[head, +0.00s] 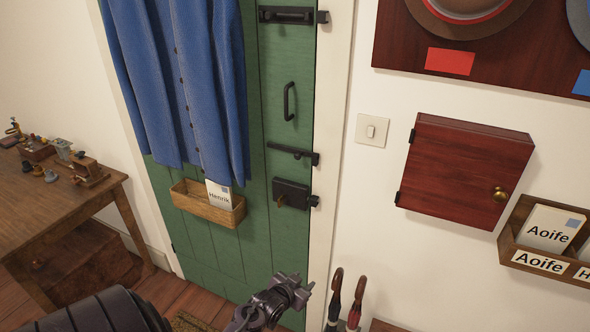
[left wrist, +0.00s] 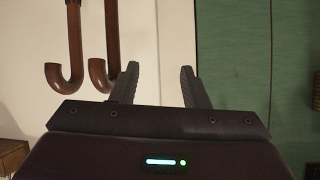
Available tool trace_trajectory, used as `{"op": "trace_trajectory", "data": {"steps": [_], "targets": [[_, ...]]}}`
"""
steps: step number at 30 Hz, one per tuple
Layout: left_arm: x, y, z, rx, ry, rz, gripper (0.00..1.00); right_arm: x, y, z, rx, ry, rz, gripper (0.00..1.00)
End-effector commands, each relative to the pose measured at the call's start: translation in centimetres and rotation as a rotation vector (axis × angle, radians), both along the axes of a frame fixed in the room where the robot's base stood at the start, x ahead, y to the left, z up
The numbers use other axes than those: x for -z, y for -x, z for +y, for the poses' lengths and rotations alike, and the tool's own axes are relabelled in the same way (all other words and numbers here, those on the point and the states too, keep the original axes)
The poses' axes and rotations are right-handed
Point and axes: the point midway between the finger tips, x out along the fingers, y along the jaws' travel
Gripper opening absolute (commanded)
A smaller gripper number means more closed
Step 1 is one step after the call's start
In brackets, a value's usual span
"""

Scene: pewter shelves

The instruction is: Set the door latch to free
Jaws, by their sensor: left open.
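The green door (head: 245,262) is closed in its white frame. At its right edge are a black bolt (head: 288,16) at the top, a black pull handle (head: 290,101), a thin black latch bar (head: 290,152) lying across to the frame, and a black lock box (head: 291,194) with a brass-coloured knob. I cannot tell which fitting is the task's latch. My left gripper (head: 299,287) is below the lock box, apart from the fittings. In the left wrist view the left gripper (left wrist: 158,82) is open, with nothing between its fingers. My right gripper is not in view.
Two umbrellas (head: 356,303) with curved handles stand just right of my left gripper; the handles also show in the left wrist view (left wrist: 70,60). A blue coat (head: 180,80) and a wooden letter box (head: 208,208) hang on the door. A red wall cabinet (head: 455,168) is at right.

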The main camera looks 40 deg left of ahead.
Motion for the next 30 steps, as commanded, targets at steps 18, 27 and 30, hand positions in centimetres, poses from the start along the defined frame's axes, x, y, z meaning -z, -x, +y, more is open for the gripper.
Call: {"op": "trace_trajectory", "data": {"steps": [18, 27, 30], "targets": [[-32.8, -3.0, 10.1, -0.086, -0.244, -0.48, 0.41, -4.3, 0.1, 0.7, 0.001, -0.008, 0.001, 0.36], [-32.9, -7.3, 11.4, -0.086, -0.242, -0.48, 0.41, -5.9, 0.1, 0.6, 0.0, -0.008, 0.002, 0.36], [-32.8, -8.5, 11.8, -0.085, -0.242, -0.48, 0.41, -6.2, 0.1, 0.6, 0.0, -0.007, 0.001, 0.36]]}}
